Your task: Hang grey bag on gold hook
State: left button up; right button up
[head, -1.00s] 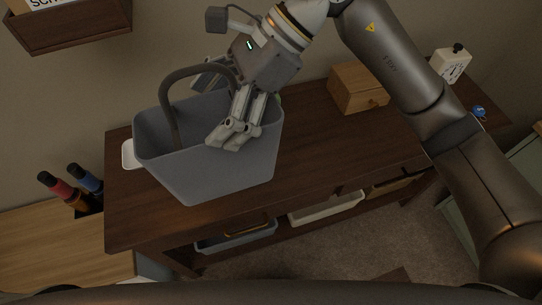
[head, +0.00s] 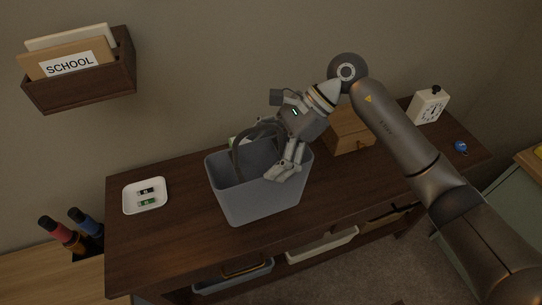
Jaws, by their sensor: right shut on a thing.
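The grey bag (head: 258,195) is a tub-shaped carrier with a dark arched handle (head: 236,150). It is upright over the dark wooden console table; I cannot tell whether it touches the top. My right gripper (head: 280,160) is shut on the grey bag, with its fingers at the bag's upper right rim and handle side. The grip point itself is partly hidden by the fingers. No gold hook can be made out in this view. My left gripper is not in view.
The console table (head: 150,235) bears a white tray (head: 129,207) with two batteries at left, a wooden box (head: 352,138), a white timer (head: 429,106) and a blue item (head: 460,147). Bottles (head: 62,236) stand lower left.

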aim_at(271, 163)
jog(key=f, duration=0.1)
jog(key=f+p, duration=0.1)
jog(key=w+d+f, duration=0.1)
jog(key=f, duration=0.1)
jog(key=shift+f, duration=0.2)
jog(key=shift+f, duration=0.15)
jog(key=o, duration=1.3)
